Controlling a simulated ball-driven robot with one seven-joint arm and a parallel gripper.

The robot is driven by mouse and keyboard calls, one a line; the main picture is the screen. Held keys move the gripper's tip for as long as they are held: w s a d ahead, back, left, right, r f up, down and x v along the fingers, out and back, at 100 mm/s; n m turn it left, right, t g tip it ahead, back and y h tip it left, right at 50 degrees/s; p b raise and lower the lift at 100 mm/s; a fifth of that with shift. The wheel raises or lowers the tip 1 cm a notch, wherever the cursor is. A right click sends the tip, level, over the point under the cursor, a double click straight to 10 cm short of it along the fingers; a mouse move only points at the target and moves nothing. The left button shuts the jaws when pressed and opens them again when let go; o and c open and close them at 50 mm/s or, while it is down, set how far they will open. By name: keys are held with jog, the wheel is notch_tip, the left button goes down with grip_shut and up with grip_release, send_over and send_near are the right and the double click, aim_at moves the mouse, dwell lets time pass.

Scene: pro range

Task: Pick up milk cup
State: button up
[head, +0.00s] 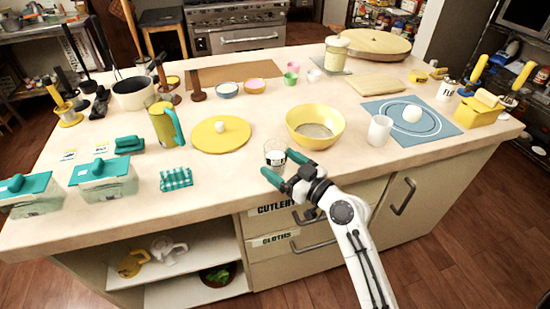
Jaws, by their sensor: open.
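A small clear cup (274,148) with a dark-and-white label stands upright near the front edge of the counter. A plain whitish cup (379,131) stands farther right, beside the blue mat. I cannot tell from their looks which one is the milk cup. My gripper (284,168) has teal fingertips, spread apart, and reaches in from the front right. It is just in front of the labelled cup, and one fingertip overlaps that cup's lower right side in the picture. I cannot tell whether they touch. The gripper appears empty.
A yellow bowl (330,113) stands right of the labelled cup, and a round yellow lid (205,137) lies left. A teal checked item (176,179) is near the front edge. The blue mat (440,130) holds a white egg-like object. Bare counter lies left of the labelled cup.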

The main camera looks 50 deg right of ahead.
aim_at(268, 147)
jog(key=w+p, duration=0.1)
jog(key=w, duration=0.2)
jog(key=shift+w+d+r, duration=0.1)
jog(key=shift+w+d, duration=0.05)
jog(key=shift+w, duration=0.5)
jog(key=c, duration=1.2)
jog(key=shift+o, duration=0.2)
jog(key=shift+r, duration=0.1)
jog(key=shift+r+p, duration=0.45)
jog(key=shift+r, duration=0.95)
jog(key=s+r, duration=0.1)
jog(key=r, duration=0.1)
jog(key=s+a+r, duration=0.1)
jog(key=s+r, duration=0.1)
jog(key=s+a+r, duration=0.1)
jog(key=r, duration=0.1)
jog(key=shift+s+a, duration=0.15)
jog(key=shift+s, duration=0.25)
jog(key=s+a+r, duration=0.1)
jog(key=s, duration=0.1)
jog(key=s+a+r, duration=0.1)
jog(key=s, duration=0.1)
jog(key=s+a+r, duration=0.1)
jog(key=s, duration=0.1)
jog(key=shift+s+r, duration=0.1)
jog(key=shift+r, duration=0.05)
jog(key=shift+s+a+r+p, duration=0.25)
jog(key=shift+s+a+p, duration=0.1)
jog(key=shift+s+p, duration=0.5)
